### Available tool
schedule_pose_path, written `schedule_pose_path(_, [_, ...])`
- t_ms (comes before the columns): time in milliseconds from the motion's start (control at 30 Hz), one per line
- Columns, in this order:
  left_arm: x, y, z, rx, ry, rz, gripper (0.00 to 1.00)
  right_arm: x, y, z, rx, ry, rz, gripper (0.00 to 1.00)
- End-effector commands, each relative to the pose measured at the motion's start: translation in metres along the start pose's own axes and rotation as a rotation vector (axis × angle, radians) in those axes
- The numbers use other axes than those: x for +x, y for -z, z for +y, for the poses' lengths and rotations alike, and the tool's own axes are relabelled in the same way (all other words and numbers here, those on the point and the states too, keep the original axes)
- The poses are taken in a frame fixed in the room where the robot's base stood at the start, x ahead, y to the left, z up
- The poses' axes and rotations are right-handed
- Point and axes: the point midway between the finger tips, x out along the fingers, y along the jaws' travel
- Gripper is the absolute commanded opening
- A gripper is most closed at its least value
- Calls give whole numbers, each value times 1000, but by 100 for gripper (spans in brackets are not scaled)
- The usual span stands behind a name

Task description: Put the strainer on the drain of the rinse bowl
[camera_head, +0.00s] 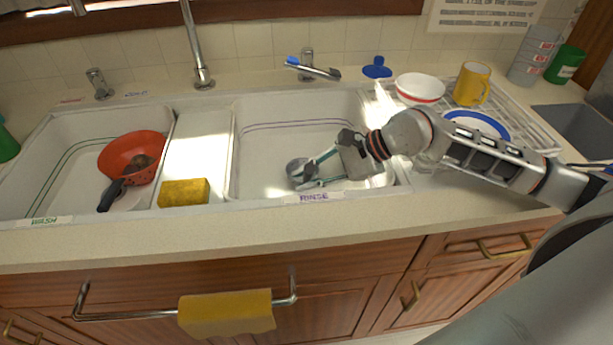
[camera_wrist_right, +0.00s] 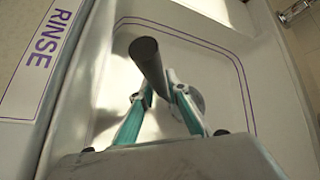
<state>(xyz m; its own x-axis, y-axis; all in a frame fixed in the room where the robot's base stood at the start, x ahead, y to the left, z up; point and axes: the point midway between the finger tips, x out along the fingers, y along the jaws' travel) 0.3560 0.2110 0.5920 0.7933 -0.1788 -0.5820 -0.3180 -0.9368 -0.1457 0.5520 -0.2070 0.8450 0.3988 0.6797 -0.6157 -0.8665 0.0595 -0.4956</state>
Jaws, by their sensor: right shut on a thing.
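My right gripper (camera_head: 312,175) reaches from the right into the rinse bowl (camera_head: 262,122), the right-hand sink basin with the RINSE label. Its teal-sided fingers are closed on the strainer (camera_head: 296,168), a small grey round piece low in the bowl. In the right wrist view, a dark post of the strainer (camera_wrist_right: 147,58) stands between the fingertips (camera_wrist_right: 158,92). A grey rounded part shows behind the right finger there. I cannot make out the drain apart from the strainer, or tell whether the strainer touches the bowl floor. My left gripper is not in view.
The wash bowl (camera_head: 68,190) at left holds a red colander (camera_head: 125,150) and a dark-handled tool. A yellow sponge (camera_head: 184,193) lies on the divider. A white dish rack (camera_head: 530,122) with a bowl, mug and plate stands right. The faucet (camera_head: 197,55) rises behind the sinks.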

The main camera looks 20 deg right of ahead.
Motion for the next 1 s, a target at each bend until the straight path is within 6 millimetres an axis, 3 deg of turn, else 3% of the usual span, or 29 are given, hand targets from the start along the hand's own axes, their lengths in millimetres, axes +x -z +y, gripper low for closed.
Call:
schedule_pose_path(33, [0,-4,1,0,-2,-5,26,2,2,2,1,-1,0,0])
schedule_pose_path(67, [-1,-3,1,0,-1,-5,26,1,1,1,1,-1,0,23])
schedule_pose_path(100, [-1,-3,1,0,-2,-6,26,1,1,1,1,-1,0,32])
schedule_pose_path(567, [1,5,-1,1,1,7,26,-6,0,-1,1,0,2,32])
schedule_pose_path(1000, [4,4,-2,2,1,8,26,-83,1,0,1,-2,5,32])
